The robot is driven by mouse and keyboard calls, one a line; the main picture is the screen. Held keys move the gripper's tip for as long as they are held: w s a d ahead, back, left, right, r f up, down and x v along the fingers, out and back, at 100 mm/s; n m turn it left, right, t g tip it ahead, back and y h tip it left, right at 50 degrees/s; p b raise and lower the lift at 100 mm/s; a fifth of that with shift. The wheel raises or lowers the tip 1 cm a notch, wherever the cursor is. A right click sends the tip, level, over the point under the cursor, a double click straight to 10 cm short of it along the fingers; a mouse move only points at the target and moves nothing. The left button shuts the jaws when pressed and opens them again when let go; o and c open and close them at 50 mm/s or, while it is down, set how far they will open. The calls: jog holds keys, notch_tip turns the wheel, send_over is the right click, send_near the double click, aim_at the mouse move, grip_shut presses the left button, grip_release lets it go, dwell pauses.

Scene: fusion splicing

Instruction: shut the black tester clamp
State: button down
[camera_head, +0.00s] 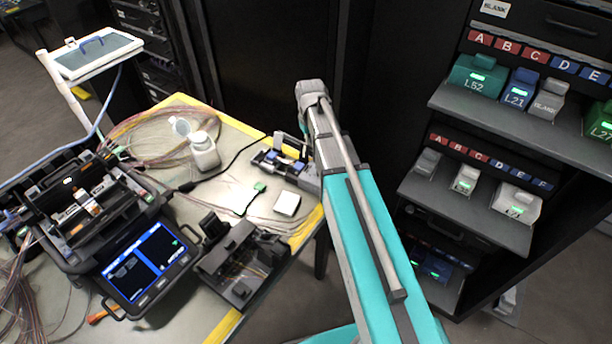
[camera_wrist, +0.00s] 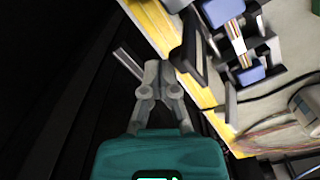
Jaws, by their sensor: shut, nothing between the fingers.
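The tester (camera_head: 285,165), a small grey unit with blue blocks, stands near the far right edge of the yellow-edged table. It also shows in the wrist view, with blue blocks (camera_wrist: 222,12) and a pale strip between them. The black clamp (camera_wrist: 189,52) appears as a raised dark flap at the table-edge side of the tester; it looks open. My gripper (camera_wrist: 158,68) is shut and empty, beside the clamp and just off the table edge. A small gap seems to separate them, though contact cannot be ruled out. My arm hides most of the gripper in the head view.
A fusion splicer (camera_head: 90,205) with a lit screen fills the table's left. A shelf rack (camera_head: 520,115) stands right of my arm.

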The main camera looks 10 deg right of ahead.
aim_at(302, 151)
jog(key=shift+s+a, duration=1.8)
jog(key=shift+s, duration=0.1)
jog(key=shift+r, duration=0.2)
jog(key=shift+w+d+r+p, duration=0.15)
jog(key=shift+r+p, duration=1)
jog(key=shift+p, duration=0.05)
jog(key=shift+w+d+r+p, duration=0.15)
jog(key=shift+r+p, duration=0.95)
jog(key=shift+p, duration=0.05)
jog(key=shift+w+d+r+p, duration=0.15)
jog(key=shift+r+p, duration=1)
jog(key=shift+p, duration=0.05)
jog(key=s+m, duration=0.2)
jog(key=s, duration=1.2)
jog(key=shift+s+a, duration=0.2)
jog(key=shift+a, duration=0.25)
